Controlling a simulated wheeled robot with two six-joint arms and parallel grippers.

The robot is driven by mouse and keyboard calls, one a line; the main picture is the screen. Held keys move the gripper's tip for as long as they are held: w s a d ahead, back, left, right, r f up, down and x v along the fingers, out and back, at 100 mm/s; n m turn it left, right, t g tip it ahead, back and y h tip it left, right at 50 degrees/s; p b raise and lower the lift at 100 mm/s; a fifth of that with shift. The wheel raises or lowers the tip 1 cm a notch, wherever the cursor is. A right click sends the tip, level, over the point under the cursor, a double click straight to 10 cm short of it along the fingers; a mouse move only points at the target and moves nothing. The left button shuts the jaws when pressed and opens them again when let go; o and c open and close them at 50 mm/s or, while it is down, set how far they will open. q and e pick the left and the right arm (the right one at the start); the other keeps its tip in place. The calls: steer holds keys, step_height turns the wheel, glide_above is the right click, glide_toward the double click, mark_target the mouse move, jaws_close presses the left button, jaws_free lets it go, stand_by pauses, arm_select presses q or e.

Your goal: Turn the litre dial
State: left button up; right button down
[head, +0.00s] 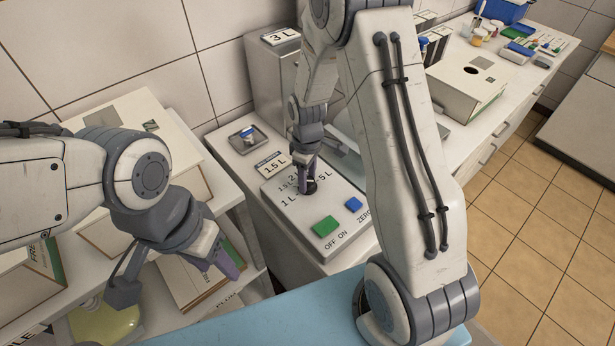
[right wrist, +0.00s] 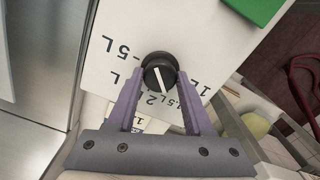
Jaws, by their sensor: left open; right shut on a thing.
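The litre dial (right wrist: 159,76) is a round black knob with a white pointer line. It sits on a pale panel (head: 347,222) printed with litre marks around it. In the head view the dial (head: 309,187) is partly hidden by my right gripper (head: 306,176). In the right wrist view my right gripper (right wrist: 158,85) has its two purple fingers closed on either side of the dial. The white line on the dial is slanted; the mark it points to cannot be read surely. My left gripper (head: 178,287) is open and empty, over the shelf at the left, away from the dial.
A green button (head: 326,226) and a blue button (head: 354,205) are on the panel near the OFF, ON and ZERO labels. A 1.5L sign (head: 271,162) stands behind the dial, and a 3L sign (head: 281,36) is on the grey housing. A small tray (head: 247,138) lies to the left.

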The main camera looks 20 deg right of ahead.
mark_target(308, 180)
steer(key=shift+w, duration=0.1)
steer(key=shift+c, duration=1.5)
jaws_free()
step_height(308, 180, up, 11)
steer(key=b, duration=0.1)
steer(key=shift+f+b, duration=0.2)
steer(key=shift+b, duration=0.2)
steer(key=shift+d, duration=0.1)
steer(key=s+a+r, duration=0.4)
steer(key=s+a, duration=0.5)
steer(key=a, duration=0.1)
steer(key=s+a+r, duration=0.1)
steer(key=s+a, duration=0.1)
steer(key=s, duration=0.5)
steer(key=s+a+m+y, duration=0.1)
steer(key=s+a, duration=0.1)
steer(key=s, duration=0.6)
steer(key=shift+s+r, duration=0.15)
steer(key=shift+r, duration=0.25)
